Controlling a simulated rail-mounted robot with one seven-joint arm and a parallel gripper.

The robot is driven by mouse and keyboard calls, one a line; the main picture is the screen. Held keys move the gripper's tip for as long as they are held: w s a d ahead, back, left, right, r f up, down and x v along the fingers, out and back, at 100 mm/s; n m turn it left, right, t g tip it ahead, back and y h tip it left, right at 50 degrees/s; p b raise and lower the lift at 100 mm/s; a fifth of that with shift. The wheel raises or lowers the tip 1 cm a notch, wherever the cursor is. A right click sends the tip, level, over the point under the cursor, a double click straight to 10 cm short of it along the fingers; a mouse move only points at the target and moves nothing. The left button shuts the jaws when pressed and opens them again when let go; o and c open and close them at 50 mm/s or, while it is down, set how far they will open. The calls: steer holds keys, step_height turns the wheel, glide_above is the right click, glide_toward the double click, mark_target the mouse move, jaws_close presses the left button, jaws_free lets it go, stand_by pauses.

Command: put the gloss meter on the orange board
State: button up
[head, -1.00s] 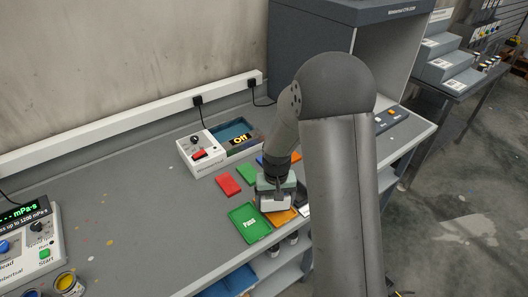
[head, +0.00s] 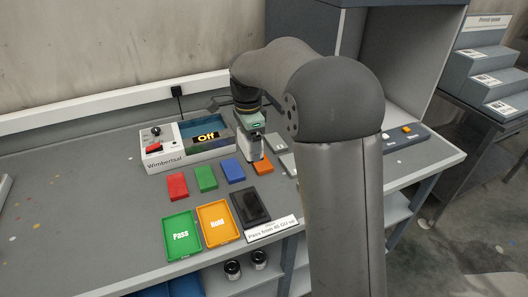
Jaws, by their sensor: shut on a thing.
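My gripper (head: 250,130) points down over the row of coloured boards, shut on a pale grey boxy thing that I take to be the gloss meter (head: 249,149). Its upper part is covered by the jaws. The orange board (head: 264,167) is a small flat slab at the right end of the row. The held meter is right at its back left edge in the head view, partly overlapping it. I cannot tell whether the meter touches the board or hangs just above it.
Red (head: 177,186), green (head: 206,179) and blue (head: 233,171) boards lie to the left. In front are a green Pass tray (head: 181,252), an orange Hold tray (head: 219,239), a dark tray (head: 251,208) and a label card (head: 272,229). A white instrument (head: 160,155) stands behind.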

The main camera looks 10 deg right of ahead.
steer(key=w+d+f, duration=0.1)
steer(key=w+f, duration=0.1)
steer(key=w+d+f+p, duration=0.1)
steer(key=w+d+f, duration=0.1)
steer(key=w+f, duration=0.1)
steer(key=w+d+f+p, duration=0.1)
steer(key=w+f, duration=0.1)
steer(key=shift+w+d+f, duration=0.25)
steer(key=shift+w+d, duration=0.05)
steer(key=shift+w, duration=0.1)
steer(key=shift+w+f+p, duration=0.1)
steer(key=shift+f+p, duration=0.25)
steer(key=shift+f, duration=1.3)
steer(key=shift+f, duration=0.15)
steer(key=o, duration=1.1)
steer(key=shift+o, duration=0.2)
